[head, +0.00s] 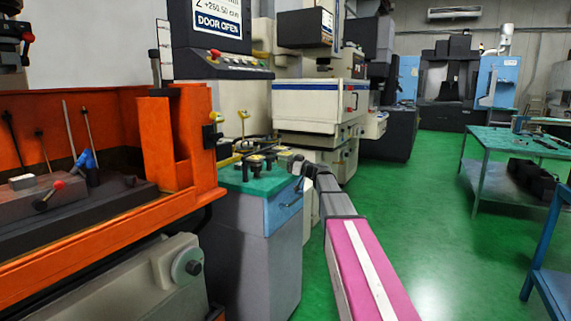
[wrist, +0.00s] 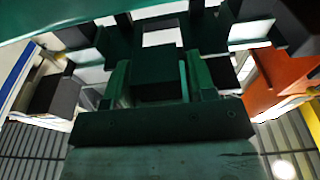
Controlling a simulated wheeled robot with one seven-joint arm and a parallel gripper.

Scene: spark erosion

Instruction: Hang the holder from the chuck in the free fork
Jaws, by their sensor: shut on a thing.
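My gripper (wrist: 160,85) shows in the wrist view, with its two fingers on either side of a dark block, the holder (wrist: 156,88). It is shut on this block. In the head view my arm reaches to the green-topped cabinet (head: 258,186), and my gripper (head: 286,157) is small at its right edge. The holder cannot be told apart there. Dark fork-like parts (head: 262,163) stand on the cabinet top, just left of my gripper. Which fork is free cannot be told. Dark blocks also show beyond the fingers in the wrist view. The chuck is not clearly seen.
An orange machine tank (head: 182,140) stands left of the cabinet, with a red-knobbed vise (head: 38,194) inside. A white machine (head: 318,105) stands behind the cabinet. The green floor (head: 425,215) to the right is open up to a green-topped table (head: 515,142).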

